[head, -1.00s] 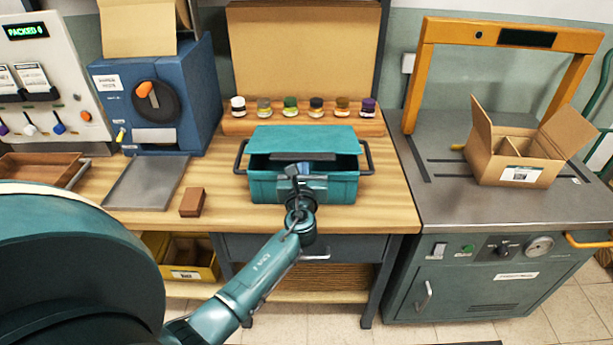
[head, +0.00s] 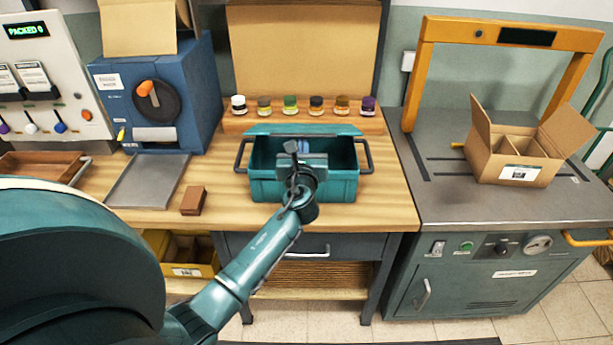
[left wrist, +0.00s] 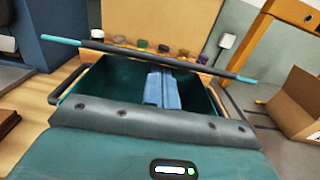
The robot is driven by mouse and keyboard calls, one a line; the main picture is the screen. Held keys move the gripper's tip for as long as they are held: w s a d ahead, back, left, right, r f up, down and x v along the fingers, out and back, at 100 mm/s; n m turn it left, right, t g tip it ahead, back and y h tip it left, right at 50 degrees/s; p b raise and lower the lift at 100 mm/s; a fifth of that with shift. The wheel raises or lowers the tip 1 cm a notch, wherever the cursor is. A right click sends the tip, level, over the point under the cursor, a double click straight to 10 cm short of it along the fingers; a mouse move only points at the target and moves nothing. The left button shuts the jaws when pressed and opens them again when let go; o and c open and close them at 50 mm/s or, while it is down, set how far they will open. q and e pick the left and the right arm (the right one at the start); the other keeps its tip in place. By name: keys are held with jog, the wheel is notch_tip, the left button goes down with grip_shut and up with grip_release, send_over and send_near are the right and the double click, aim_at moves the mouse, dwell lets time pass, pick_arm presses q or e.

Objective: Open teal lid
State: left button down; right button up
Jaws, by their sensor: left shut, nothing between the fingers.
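The teal box (head: 335,190) stands on the wooden bench with its dark inside showing. Its teal lid (head: 345,130) is raised at the back and shows as a thin strip, nearly edge-on. In the left wrist view the lid (left wrist: 60,41) is a long bar with teal ends across the box's far side. My left gripper (head: 296,147) is shut and empty, over the box opening and in front of the lid. Its blue-grey fingers (left wrist: 162,88) show against the box's inside; I cannot tell whether they touch the lid. My right gripper is not in view.
Several small jars (head: 290,104) stand on a wooden rack behind the box. A metal tray (head: 146,182) and a brown block (head: 193,201) lie to the left. An open cardboard box (head: 517,172) stands on the grey machine at right, under an orange frame (head: 420,75).

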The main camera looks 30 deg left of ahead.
aim_at(303, 133)
pick_arm(q)
jog(key=shift+w+a+r, duration=0.2)
jog(key=shift+w+r, duration=0.15)
jog(key=shift+r, duration=0.35)
jog(key=shift+w+a+r, duration=0.2)
jog(key=shift+w+r, duration=0.15)
jog(key=shift+r, duration=0.3)
jog(key=shift+w+a+r, duration=0.2)
jog(key=shift+w+r, duration=0.15)
jog(key=shift+r, duration=0.35)
jog(key=shift+w+a+r, duration=0.1)
jog(key=shift+w+a+r, duration=0.35)
jog(key=shift+w, duration=0.25)
jog(key=shift+w+a+r, duration=0.35)
jog(key=shift+w, duration=0.2)
jog(key=shift+w+a+r, duration=0.35)
jog(key=shift+w, duration=0.25)
jog(key=shift+w+a+r, duration=0.1)
jog(key=shift+w, duration=0.05)
jog(key=shift+w+a+r, duration=0.25)
jog(key=shift+w+a, duration=0.3)
jog(key=shift+w, duration=0.3)
jog(key=shift+w+a+r, duration=0.25)
jog(key=shift+w+a, duration=0.25)
jog(key=shift+w, duration=0.35)
